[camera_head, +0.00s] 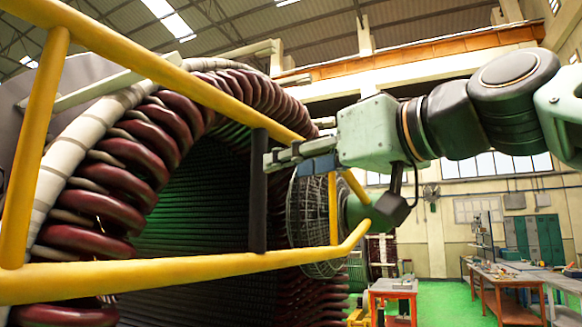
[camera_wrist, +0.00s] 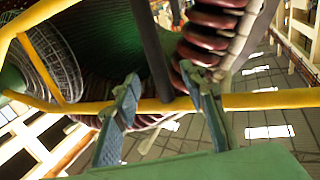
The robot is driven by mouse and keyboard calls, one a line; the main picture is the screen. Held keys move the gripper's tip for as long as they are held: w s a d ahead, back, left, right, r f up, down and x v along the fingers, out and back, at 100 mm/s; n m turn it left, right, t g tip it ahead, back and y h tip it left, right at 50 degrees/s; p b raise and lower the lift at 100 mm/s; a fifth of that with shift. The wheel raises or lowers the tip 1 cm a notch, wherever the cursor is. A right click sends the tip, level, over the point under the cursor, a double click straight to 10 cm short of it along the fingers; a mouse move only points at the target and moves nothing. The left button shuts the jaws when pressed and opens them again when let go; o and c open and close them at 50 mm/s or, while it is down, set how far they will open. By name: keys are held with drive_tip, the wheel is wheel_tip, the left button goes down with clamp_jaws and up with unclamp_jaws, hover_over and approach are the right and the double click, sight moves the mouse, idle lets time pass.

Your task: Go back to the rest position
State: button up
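My gripper (camera_head: 270,161) is raised at the middle of the head view, pointing left towards the stator. In the wrist view its two blue-grey fingers (camera_wrist: 160,76) stand apart, with no object clamped between them. The stator (camera_head: 190,200) fills the left of the head view, with dark red coil ends around a dark ribbed bore; its coils also show in the wrist view (camera_wrist: 212,20). A black upright post (camera_head: 258,200) stands by the fingertips in the head view and shows between the fingers in the wrist view (camera_wrist: 150,45). I cannot tell whether they touch.
Yellow rails (camera_head: 150,275) run in front of the stator, close to my gripper; one crosses behind the fingers in the wrist view (camera_wrist: 270,100). A round wire-mesh guard (camera_head: 312,225) is below my gripper. Workbenches (camera_head: 510,280) stand at the lower right, with open green floor (camera_head: 450,300) beside them.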

idle(0.4)
drive_tip(key=s+d+f+m+g+h, duration=0.1)
drive_tip(key=d+f+m+g+h, duration=0.2)
drive_tip(key=f, duration=1.3)
drive_tip(key=d+f+m+h, duration=0.2)
drive_tip(key=d+f+h, duration=0.25)
drive_tip(key=f, duration=1.05)
drive_tip(key=s+d+f+m+g+h, duration=0.1)
drive_tip(key=s+d+f, duration=0.2)
drive_tip(key=f, duration=0.4)
drive_tip(key=s+d+f+m+g+h, duration=0.1)
drive_tip(key=s+d+f+h, duration=0.1)
drive_tip(key=f, duration=0.6)
drive_tip(key=s+d+f+m+g+h, duration=0.2)
drive_tip(key=s+d+f, duration=0.2)
drive_tip(key=f, duration=0.3)
drive_tip(key=shift+s+f, duration=0.35)
drive_tip(key=shift+s, duration=0.35)
drive_tip(key=shift+a+h, duration=0.1)
drive_tip(key=shift+h, duration=0.15)
drive_tip(key=shift+c, duration=1.3)
drive_tip(key=shift+a, duration=0.1)
